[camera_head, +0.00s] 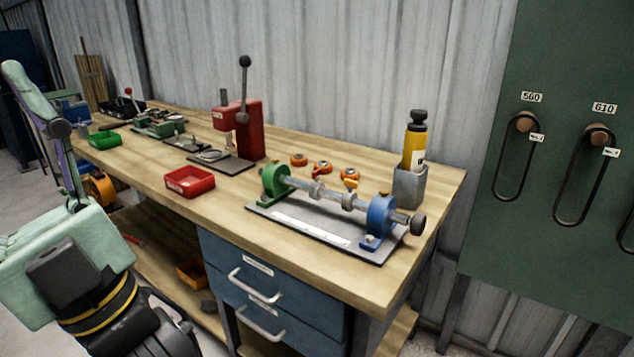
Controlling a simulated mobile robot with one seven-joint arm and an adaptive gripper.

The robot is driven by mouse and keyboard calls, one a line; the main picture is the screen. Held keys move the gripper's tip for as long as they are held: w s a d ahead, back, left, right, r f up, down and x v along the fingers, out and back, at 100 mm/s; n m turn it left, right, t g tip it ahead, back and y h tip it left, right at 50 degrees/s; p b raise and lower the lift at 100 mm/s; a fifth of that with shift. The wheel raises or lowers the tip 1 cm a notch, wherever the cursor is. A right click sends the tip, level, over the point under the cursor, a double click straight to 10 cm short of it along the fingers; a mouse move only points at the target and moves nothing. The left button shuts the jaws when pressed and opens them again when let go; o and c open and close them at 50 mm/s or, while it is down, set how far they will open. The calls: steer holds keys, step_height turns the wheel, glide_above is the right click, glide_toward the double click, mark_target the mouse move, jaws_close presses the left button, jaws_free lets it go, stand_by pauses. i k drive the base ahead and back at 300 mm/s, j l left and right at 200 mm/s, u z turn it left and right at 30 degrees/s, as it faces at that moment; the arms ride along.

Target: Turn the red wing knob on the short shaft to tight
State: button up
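A shaft fixture stands on a grey base plate (320,232) near the right end of the bench. A metal shaft (330,196) runs between a green bracket (274,184) and a blue bracket (379,221). Two collars (347,200) sit on the shaft, and a black round knob (418,224) is at its right end. My gripper is not in view.
The wooden bench (395,287) has a red tray (190,181), a red lever press (249,130), several orange fittings (322,167), and a grey cup (409,187) holding a yellow bottle (414,140). A green board (560,75) with hanging loops stands at right. The bench's front right corner is clear.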

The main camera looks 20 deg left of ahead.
mark_target(316, 174)
steer(key=i+j+u, duration=0.15)
steer(key=i, duration=0.85)
